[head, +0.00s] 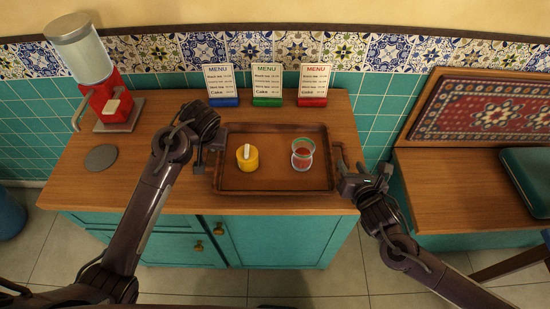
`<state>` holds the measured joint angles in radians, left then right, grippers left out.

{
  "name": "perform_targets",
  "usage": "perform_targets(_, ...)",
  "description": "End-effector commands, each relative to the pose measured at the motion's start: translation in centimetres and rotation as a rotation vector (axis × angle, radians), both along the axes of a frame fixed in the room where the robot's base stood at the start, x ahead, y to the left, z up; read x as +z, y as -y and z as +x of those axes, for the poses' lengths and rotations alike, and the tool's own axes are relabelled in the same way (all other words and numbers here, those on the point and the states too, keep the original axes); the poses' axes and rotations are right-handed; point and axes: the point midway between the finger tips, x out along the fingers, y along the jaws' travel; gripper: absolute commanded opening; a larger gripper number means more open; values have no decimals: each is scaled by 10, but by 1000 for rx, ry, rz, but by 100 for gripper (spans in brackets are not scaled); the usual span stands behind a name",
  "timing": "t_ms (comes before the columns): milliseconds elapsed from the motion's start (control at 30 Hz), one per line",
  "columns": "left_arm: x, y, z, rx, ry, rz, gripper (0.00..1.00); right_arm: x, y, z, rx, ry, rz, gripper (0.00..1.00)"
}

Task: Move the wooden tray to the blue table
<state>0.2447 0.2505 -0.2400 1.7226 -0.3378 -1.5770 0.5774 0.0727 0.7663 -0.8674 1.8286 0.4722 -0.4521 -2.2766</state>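The brown wooden tray (270,184) lies flat on the wooden counter. On it stand a yellow pot (247,160) with a white piece on top and a clear glass (302,155) with red contents. My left gripper (206,158) is at the tray's left end, partly hidden by its own wrist; its finger gap does not show clearly. My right gripper (351,167) is at the tray's right end by the handle, with its fingers apart. A teal-blue top with a dark rim (528,178), cut by the right edge, may be the blue table.
A red and glass dispenser (104,97) and a grey disc (101,157) stand on the counter's left. Blue, green and red menu stands (267,84) line the back. A wooden bench (455,185) with a patterned back is at the right; open floor (330,265) lies in front.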

Motion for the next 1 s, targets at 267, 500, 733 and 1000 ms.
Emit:
perform_targets(267, -35, -9, 15, 1, -1, 2, 25, -14, -6, 37, -2, 1, 2, 40)
perform_targets(500, -45, -11, 19, 0, 2, 0, 25, -19, -7, 46, -1, -1, 2, 40)
perform_targets(733, -45, -11, 19, 1, 1, 0, 23, -19, -7, 46, -1, -1, 2, 37)
perform_targets(1000, -45, -11, 19, 1, 1, 0, 0, -19, -7, 46, 0, -1, 1, 2)
